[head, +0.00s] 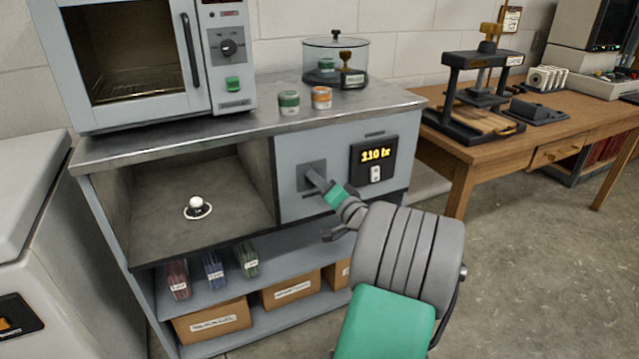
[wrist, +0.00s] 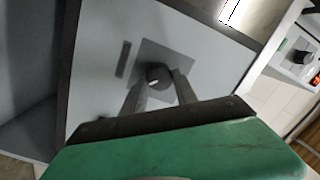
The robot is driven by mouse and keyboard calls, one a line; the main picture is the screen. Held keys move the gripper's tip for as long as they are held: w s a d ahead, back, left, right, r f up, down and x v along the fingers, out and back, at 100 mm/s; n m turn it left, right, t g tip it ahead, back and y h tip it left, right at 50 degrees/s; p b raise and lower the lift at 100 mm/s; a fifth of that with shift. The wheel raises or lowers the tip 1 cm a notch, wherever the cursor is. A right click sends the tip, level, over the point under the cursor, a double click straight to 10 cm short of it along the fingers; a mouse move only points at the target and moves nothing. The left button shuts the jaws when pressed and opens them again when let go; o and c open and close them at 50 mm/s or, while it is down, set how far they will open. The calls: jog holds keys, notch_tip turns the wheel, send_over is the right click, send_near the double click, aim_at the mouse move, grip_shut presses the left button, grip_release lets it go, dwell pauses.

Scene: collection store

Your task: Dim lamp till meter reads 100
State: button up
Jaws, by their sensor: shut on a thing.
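The lamp meter (head: 374,159) is a black panel on the grey front of the bench, with a yellow display that seems to read 210 lx. To its left is a square plate (head: 309,174) that bears a dark round knob. In the wrist view the knob (wrist: 158,76) sits between the two fingertips of my gripper (wrist: 160,84), which is shut on it. In the head view my gripper (head: 318,181) covers the knob.
A microwave-like oven (head: 150,60), two small jars (head: 289,103) and a glass dish with a lid (head: 335,64) stand on the bench top. Boxes (head: 291,290) fill the lower shelf. A wooden table (head: 560,138) with a press stands at right. Floor at right is clear.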

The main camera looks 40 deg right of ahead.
jog(key=shift+f+n+b, duration=0.15)
jog(key=shift+n+b, duration=0.15)
jog(key=shift+b, duration=0.25)
grip_shut()
jog(key=shift+r+n+b, duration=0.2)
jog(key=shift+n+b, duration=0.2)
jog(key=shift+n, duration=0.4)
jog(key=o, duration=1.2)
grip_release()
jog(key=s+a+p, duration=0.1)
jog(key=s, duration=0.6)
jog(key=shift+s+a, duration=0.25)
jog(key=shift+s, duration=0.1)
